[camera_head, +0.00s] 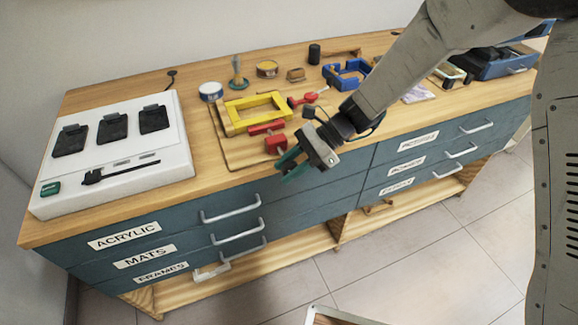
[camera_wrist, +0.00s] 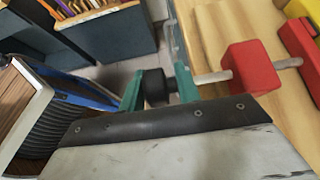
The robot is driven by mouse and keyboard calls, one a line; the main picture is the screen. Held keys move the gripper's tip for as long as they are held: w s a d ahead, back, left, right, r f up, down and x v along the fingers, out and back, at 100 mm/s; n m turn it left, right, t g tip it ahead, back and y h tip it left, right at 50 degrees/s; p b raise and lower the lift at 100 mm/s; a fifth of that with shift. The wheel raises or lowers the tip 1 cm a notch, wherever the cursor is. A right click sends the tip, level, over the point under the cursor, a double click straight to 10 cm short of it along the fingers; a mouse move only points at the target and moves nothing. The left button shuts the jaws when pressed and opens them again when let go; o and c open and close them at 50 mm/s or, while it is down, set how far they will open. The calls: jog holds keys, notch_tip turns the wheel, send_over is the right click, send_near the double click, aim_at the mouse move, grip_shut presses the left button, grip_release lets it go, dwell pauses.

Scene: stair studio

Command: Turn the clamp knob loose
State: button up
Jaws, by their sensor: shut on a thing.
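The clamp's red block (camera_head: 277,144) sits at the front edge of the wooden worktop, next to a yellow frame (camera_head: 232,118). In the wrist view the red block (camera_wrist: 250,68) has a pale metal rod (camera_wrist: 212,77) running out past the worktop edge toward a dark round knob (camera_wrist: 155,88). My gripper (camera_head: 292,167) is just in front of the worktop edge. In the wrist view its green fingers (camera_wrist: 158,84) are shut on the knob, one on each side. The knob is hidden in the head view.
A white panel with black pads (camera_head: 115,145) lies at the left. Tins, a blue frame (camera_head: 345,74) and small tools stand along the back of the worktop. Teal drawers (camera_head: 300,205) with protruding metal handles (camera_head: 231,208) lie below my gripper. Open floor is in front.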

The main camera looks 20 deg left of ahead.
jog(key=t+h, duration=0.2)
jog(key=h, duration=0.1)
jog(key=shift+s+f, duration=0.1)
jog(key=shift+s, duration=0.25)
jog(key=t+h, duration=0.2)
jog(key=shift+f+h, duration=0.1)
jog(key=shift+h, duration=0.3)
jog(key=t+h, duration=0.2)
jog(key=h, duration=0.1)
jog(key=shift+f+t, duration=0.1)
jog(key=shift+t, duration=0.3)
jog(key=t+h, duration=0.2)
jog(key=shift+f+h, duration=0.1)
jog(key=shift+h, duration=0.3)
jog(key=t+h, duration=0.2)
jog(key=shift+d+f+t+h, duration=0.1)
jog(key=shift+t+h, duration=0.2)
jog(key=shift+o, duration=0.3)
jog(key=t+h, duration=0.2)
jog(key=h, duration=0.1)
jog(key=shift+f, duration=0.1)
jog(key=shift+d+t+h, duration=0.15)
jog(key=shift+t+h, duration=1.05)
jog(key=shift+w+t+h, duration=0.15)
jog(key=shift+t+h, duration=0.75)
jog(key=shift+h, duration=0.2)
